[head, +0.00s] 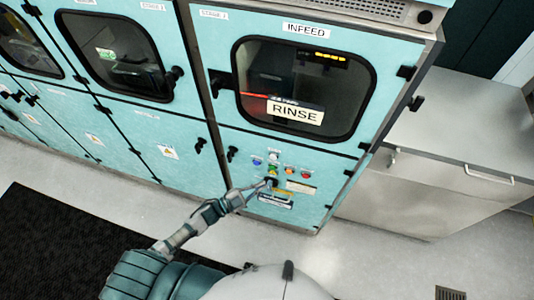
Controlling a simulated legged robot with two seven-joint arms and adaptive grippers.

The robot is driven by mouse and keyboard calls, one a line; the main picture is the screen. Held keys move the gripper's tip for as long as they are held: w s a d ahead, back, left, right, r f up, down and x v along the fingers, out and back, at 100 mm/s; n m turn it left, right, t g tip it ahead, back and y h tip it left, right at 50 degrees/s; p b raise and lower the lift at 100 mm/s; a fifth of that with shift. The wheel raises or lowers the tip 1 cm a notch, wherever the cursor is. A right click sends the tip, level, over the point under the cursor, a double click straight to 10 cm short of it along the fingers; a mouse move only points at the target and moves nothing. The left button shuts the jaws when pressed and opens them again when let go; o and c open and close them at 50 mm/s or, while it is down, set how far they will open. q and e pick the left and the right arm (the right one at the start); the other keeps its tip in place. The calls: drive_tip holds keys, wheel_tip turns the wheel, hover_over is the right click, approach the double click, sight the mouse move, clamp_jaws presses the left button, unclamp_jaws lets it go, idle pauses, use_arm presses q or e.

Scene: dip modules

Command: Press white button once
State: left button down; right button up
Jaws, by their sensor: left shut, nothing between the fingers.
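The white button (274,157) sits at the top of a small control panel on the teal machine, below the RINSE window. My left gripper (267,185) is shut and empty at the lower part of this panel. Its tip is below the white button and appears apart from it. Whether the tip touches the panel is hard to tell. My right gripper is out of view.
Around the white button are a blue button (257,162), an orange button (289,170) and a red button (305,174). A grey metal cabinet (440,150) stands at right. A black mat (60,245) lies on the floor at left.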

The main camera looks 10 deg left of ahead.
sight(273, 157)
use_arm(q)
drive_tip(key=w+d+b, duration=0.1)
drive_tip(key=w+b, duration=0.2)
drive_tip(key=w, duration=0.5)
drive_tip(key=shift+w, duration=0.4)
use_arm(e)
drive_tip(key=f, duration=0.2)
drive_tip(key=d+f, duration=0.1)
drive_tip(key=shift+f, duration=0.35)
use_arm(q)
drive_tip(key=shift+a, duration=0.3)
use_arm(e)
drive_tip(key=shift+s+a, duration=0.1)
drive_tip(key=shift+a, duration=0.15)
use_arm(q)
drive_tip(key=shift+d, duration=0.2)
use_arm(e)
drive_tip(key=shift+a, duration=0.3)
use_arm(q)
drive_tip(key=shift+a, duration=0.1)
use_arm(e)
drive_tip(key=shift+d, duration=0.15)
use_arm(q)
drive_tip(key=shift+w, duration=0.2)
drive_tip(key=shift+w, duration=0.2)
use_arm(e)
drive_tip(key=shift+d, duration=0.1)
